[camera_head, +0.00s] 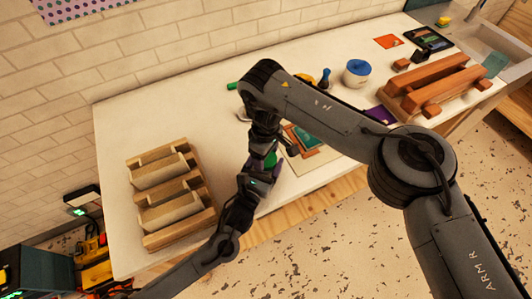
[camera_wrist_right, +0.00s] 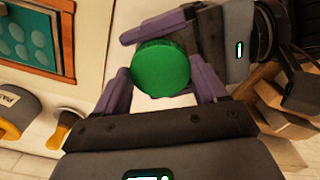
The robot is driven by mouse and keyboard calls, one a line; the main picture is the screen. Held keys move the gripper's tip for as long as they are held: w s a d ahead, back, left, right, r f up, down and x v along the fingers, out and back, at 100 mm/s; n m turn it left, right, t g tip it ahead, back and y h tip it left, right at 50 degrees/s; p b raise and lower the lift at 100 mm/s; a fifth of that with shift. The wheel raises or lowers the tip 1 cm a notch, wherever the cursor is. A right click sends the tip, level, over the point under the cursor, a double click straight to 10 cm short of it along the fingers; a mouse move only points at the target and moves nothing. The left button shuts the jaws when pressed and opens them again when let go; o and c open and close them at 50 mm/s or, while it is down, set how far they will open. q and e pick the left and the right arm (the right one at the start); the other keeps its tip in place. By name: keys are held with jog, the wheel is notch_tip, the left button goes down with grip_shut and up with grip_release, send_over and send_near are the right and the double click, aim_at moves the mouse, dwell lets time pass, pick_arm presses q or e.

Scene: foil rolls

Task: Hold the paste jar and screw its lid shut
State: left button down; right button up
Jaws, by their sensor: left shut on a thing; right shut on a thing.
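A round green lid (camera_wrist_right: 160,68) faces the right wrist camera, and the jar body under it is mostly hidden. In the head view a small patch of green (camera_head: 270,159) shows between my two grippers. My right gripper (camera_head: 265,143) points down from above, its purple fingers on both sides of the lid, shut on it. My left gripper (camera_head: 264,174) comes in from below left and is shut on the jar. In the right wrist view its dark body and purple finger reach in beside the lid from the upper right. Whether the lid sits level on the jar cannot be told.
A wooden rack (camera_head: 172,205) stands at the left of the white table. A framed teal panel (camera_head: 306,139) lies just right of the grippers. A blue-topped white pot (camera_head: 357,74) and a wooden frame (camera_head: 437,86) stand farther right. A brush (camera_wrist_right: 66,130) lies near the panel.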

pick_arm(q)
jog(key=shift+f, duration=0.1)
pick_arm(e)
jog(key=shift+m, duration=0.7)
jog(key=o, duration=1)
jog(key=shift+a, duration=0.1)
jog(key=shift+r, duration=0.1)
jog(key=shift+r, duration=2.2)
jog(key=shift+c, duration=0.4)
